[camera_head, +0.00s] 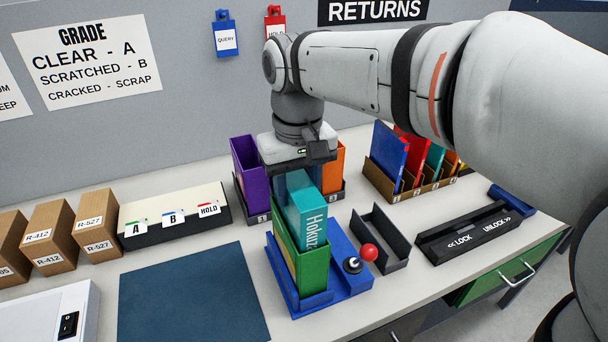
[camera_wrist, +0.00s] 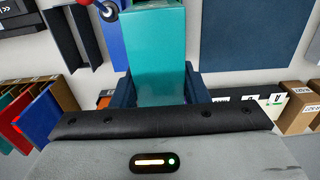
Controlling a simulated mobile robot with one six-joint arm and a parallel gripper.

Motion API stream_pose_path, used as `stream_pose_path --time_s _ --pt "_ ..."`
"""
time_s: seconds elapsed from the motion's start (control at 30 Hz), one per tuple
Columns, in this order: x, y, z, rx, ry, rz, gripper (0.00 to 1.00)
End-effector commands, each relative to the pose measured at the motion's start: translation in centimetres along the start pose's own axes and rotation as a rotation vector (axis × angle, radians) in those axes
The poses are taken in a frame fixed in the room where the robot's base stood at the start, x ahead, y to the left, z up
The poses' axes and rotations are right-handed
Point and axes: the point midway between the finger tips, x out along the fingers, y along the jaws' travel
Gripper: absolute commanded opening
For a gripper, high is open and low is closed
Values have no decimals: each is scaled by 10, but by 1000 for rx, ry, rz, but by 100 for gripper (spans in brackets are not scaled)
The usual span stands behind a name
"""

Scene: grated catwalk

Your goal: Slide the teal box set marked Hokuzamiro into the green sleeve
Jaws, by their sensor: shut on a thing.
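The teal box set (camera_head: 312,222) stands upright in the head view, with the start of its name, "Hokuz", on its spine. Its lower part is hidden behind the walls of the green sleeve (camera_head: 314,274) and appears to be partly inside it. The sleeve stands open end up in a blue holder (camera_head: 345,285). My gripper (camera_head: 298,178) is above the sleeve and shut on the upper end of the box set. In the wrist view the teal box set (camera_wrist: 155,50) sits between my two dark blue fingers (camera_wrist: 157,90).
A purple box (camera_head: 248,170) and an orange one (camera_head: 334,168) stand in a rack behind. A blue mat (camera_head: 190,295) lies clear at left.

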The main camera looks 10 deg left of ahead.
Motion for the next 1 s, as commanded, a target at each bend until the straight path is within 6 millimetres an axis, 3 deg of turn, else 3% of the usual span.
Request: stream_pose_path --time_s 1.0 --pt "41 0 0 -1 0 0 0"
